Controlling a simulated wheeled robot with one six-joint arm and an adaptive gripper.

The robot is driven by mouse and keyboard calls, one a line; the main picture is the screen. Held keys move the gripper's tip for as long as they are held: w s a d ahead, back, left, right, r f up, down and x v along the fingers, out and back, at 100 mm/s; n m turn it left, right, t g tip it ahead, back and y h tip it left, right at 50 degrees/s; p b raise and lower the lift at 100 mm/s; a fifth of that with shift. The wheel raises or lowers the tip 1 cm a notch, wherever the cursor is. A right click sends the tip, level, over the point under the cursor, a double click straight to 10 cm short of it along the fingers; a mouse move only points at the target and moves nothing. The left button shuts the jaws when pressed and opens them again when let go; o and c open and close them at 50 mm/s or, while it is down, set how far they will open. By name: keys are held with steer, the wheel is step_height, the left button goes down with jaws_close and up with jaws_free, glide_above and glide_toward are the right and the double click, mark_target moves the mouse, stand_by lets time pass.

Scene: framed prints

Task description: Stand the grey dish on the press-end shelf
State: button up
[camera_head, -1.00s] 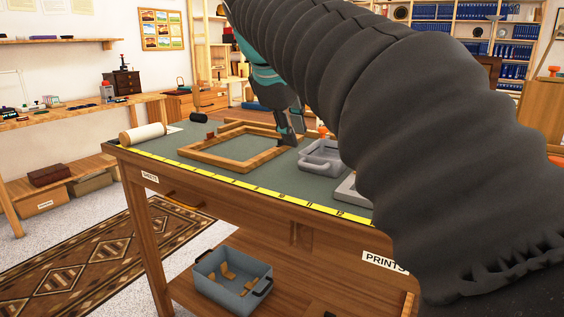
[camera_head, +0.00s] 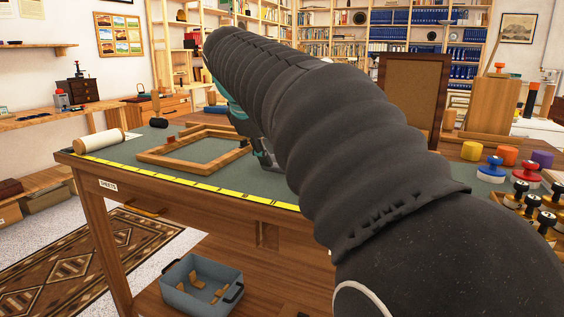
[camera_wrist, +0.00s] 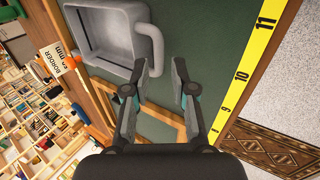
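The grey dish (camera_wrist: 108,48) lies on the green worktop at the upper left of the wrist view, with a looped handle (camera_wrist: 154,42) on its right side. In the head view my arm hides it. In the head view the gripper (camera_head: 266,160) shows partly, beside the wooden frame. I cannot tell which shelf is the press-end one; a wall shelf (camera_head: 35,51) is at the far left.
A wooden frame (camera_head: 160,158) and a white roll (camera_head: 99,140) lie on the worktop, with a yellow ruler (camera_head: 185,181) along its front edge. A blue-grey bin (camera_head: 202,283) stands below. Stamps (camera_head: 526,172) and colored jars (camera_head: 507,155) stand at the right.

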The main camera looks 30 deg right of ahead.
mark_target(274, 166)
steer(key=x, duration=0.4)
steer(key=shift+d, duration=0.2)
jaws_close()
steer(key=shift+r, duration=0.15)
